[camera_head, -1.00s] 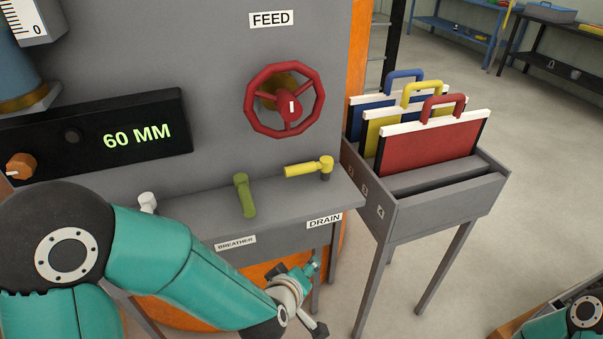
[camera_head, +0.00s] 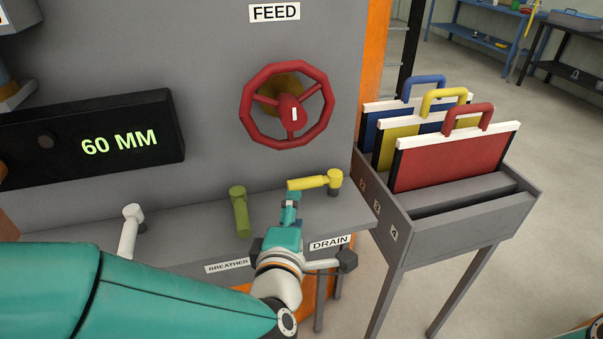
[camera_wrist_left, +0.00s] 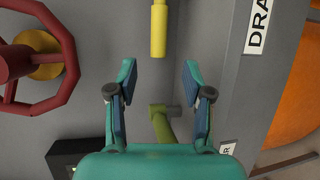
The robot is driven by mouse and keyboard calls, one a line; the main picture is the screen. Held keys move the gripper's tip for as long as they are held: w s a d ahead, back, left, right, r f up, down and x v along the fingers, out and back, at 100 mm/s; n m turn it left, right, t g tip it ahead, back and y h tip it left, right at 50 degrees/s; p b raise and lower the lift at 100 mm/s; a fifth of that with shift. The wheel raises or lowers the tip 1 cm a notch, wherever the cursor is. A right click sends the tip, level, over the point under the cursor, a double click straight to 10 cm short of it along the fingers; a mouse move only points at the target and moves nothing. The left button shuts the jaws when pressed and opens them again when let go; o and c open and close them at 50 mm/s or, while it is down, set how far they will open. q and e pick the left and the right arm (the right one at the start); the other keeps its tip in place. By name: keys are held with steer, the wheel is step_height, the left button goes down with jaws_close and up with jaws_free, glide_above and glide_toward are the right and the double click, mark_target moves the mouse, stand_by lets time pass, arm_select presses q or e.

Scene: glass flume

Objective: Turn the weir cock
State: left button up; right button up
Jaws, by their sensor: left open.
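Three cocks stand on the grey shelf: a white one (camera_head: 129,235), a green one (camera_head: 240,212) above the BREATHER label, and a yellow one (camera_head: 308,184) above the DRAIN label. No weir label is readable; my arm covers the area below the white cock. The yellow handle points left, the others roughly toward the front. My left gripper (camera_head: 291,205) is just below the yellow handle. In the left wrist view it (camera_wrist_left: 158,82) is open and empty, with the yellow handle's end (camera_wrist_left: 158,35) beyond the fingertips and the green cock (camera_wrist_left: 162,126) behind, between the fingers.
A red FEED handwheel (camera_head: 288,105) sits on the panel above the yellow cock. A display (camera_head: 95,140) reads 60 MM. A grey rack (camera_head: 430,230) with blue, yellow and red gates stands to the right, close to the shelf end.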

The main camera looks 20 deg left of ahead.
mark_target(301, 189)
arm_select(q)
steer(key=w+p, duration=0.1)
steer(key=p, duration=0.1)
steer(key=w+p, duration=0.1)
steer(key=p, duration=0.1)
steer(key=shift+a+r, duration=0.2)
steer(key=shift+a, duration=0.05)
steer(key=x, duration=0.8)
steer(key=shift+w+f+p, duration=0.3)
steer(key=shift+f, duration=0.1)
steer(key=shift+c, duration=0.4)
jaws_close()
